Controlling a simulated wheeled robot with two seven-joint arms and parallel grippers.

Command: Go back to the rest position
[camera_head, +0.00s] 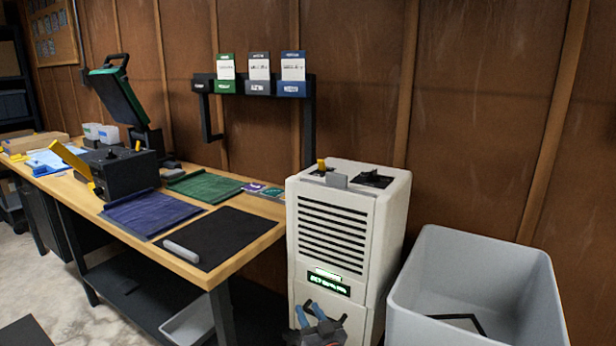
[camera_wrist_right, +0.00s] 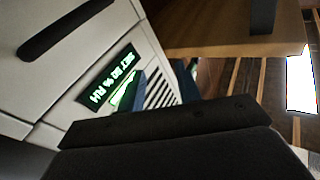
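My right gripper (camera_head: 310,311) shows at the bottom edge of the head view, in front of the lower part of a white dehumidifier (camera_head: 385,240). Its two blue fingertips stand apart with nothing between them. In the right wrist view the fingers of the right gripper (camera_wrist_right: 161,84) are also apart, with the dehumidifier's vents and lit green display (camera_wrist_right: 110,77) beyond them. I cannot tell whether they touch the unit. My left gripper is not in view.
A wooden workbench (camera_head: 240,238) stands left of the dehumidifier, with mats, a dark box and a tilted green-lidded press on it. A grey bin (camera_head: 408,318) stands at the right. A black wall rack (camera_head: 310,100) holds several cards. Pale floor shows at the lower left.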

